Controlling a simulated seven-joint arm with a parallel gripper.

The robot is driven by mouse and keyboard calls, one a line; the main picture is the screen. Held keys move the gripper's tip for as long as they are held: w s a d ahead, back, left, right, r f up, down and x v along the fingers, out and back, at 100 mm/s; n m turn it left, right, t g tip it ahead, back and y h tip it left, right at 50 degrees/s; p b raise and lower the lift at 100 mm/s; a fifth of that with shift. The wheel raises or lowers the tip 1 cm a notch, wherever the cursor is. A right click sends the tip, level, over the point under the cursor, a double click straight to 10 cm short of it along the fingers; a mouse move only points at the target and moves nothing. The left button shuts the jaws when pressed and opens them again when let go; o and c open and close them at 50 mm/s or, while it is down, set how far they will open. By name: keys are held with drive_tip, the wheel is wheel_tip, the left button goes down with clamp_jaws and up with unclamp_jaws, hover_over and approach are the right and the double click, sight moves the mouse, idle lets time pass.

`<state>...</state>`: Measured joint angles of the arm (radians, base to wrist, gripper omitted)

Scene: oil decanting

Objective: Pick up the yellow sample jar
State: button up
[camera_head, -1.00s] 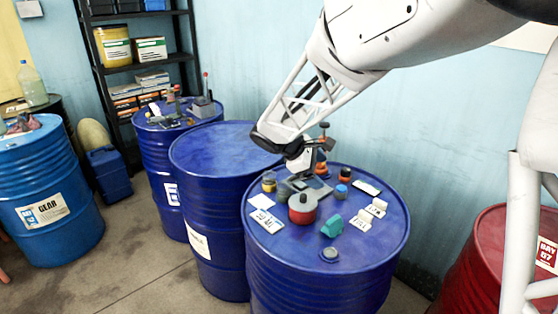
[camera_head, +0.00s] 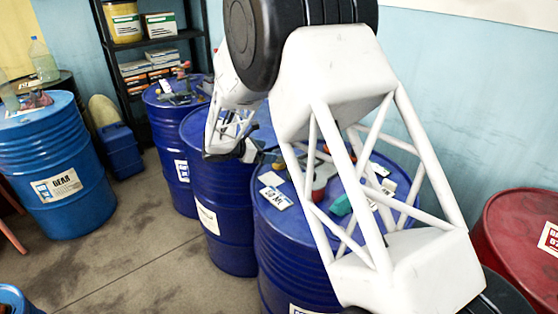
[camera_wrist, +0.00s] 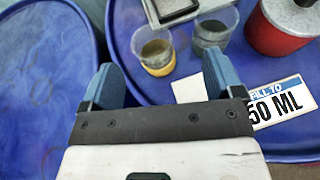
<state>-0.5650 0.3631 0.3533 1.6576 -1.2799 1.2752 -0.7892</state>
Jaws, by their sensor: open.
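The yellow sample jar (camera_wrist: 158,68) is a small clear cup with a yellow band at its base. It stands upright on the blue drum top in the wrist view. My gripper (camera_wrist: 163,72) is open, its two blue fingers spread left and right of the jar in the picture. The jar shows in the gap at the fingertips, apart from both fingers. How far the tips are above it is hard to tell. In the head view my gripper (camera_head: 247,152) is small at the left edge of that drum top, and I cannot make out the jar clearly.
A similar grey-banded jar (camera_wrist: 211,33) stands close right of the yellow one. A red can (camera_wrist: 284,28) is farther right. A "50 ML" card (camera_wrist: 279,102) lies near the right finger. A grey tray-like object (camera_wrist: 172,10) is just behind. Another blue drum (camera_wrist: 40,75) is at left.

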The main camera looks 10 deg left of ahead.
sight(279, 152)
drive_tip(key=shift+w+a+f+n, duration=0.3)
drive_tip(key=shift+a+f, duration=0.1)
drive_tip(key=shift+a, duration=0.25)
drive_tip(key=shift+x, duration=1.3)
drive_tip(key=shift+d, duration=0.1)
drive_tip(key=shift+x, duration=2.5)
